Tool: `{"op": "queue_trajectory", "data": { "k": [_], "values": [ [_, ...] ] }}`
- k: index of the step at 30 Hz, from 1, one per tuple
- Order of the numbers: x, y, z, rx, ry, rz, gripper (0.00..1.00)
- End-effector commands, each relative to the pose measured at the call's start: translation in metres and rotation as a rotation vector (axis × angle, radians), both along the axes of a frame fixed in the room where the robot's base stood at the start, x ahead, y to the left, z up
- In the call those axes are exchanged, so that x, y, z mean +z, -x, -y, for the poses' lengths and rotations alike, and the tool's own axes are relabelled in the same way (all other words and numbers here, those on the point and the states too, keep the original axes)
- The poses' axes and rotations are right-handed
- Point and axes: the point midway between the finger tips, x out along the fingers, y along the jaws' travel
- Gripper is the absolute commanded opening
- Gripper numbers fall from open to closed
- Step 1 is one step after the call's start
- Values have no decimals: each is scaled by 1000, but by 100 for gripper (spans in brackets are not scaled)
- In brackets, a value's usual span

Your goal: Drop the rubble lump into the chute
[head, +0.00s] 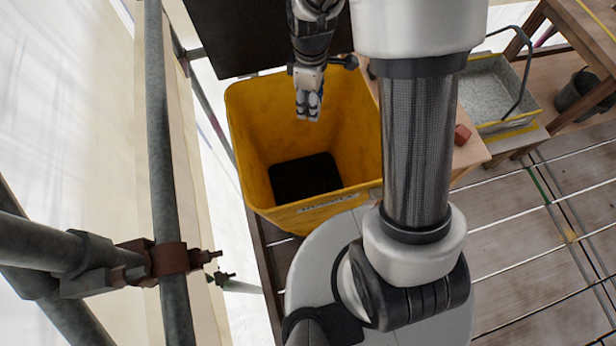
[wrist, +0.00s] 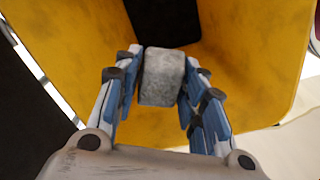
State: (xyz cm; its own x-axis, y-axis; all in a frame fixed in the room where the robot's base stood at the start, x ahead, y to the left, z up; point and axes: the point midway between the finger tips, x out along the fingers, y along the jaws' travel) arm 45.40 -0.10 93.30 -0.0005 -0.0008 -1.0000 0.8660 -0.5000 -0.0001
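The chute is a yellow, open-topped hopper (head: 262,125) with a dark square opening at its bottom. Its yellow walls also fill much of the wrist view (wrist: 255,60). My gripper (head: 308,112) points down over the hopper's mouth, towards its far side. In the wrist view my gripper (wrist: 162,85) has its blue-grey fingers closed on both sides of the rubble lump (wrist: 162,78), a grey, rough block. Dark space shows beyond the lump. I cannot make out the lump in the head view.
Scaffold tubes (head: 162,120) with a rusty clamp (head: 170,258) stand left of the hopper. To the right are a small red block (head: 462,134) on a wooden surface, a grey tray (head: 488,95) and a black bucket (head: 578,90). A dark panel (head: 240,35) stands behind the hopper.

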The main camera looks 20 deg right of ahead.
Motion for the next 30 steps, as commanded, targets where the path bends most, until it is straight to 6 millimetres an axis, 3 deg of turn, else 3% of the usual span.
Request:
{"op": "queue_trajectory", "data": {
  "k": [9, 20, 23, 30],
  "values": [
    [0, 0, 0, 0, 0, 0, 60],
    [2, 0, 0, 0, 1, 1, 60],
    [12, -1, 0, 0, 0, 4, 60],
    [61, -2, 0, 0, 0, 7, 60]
  ]
}}
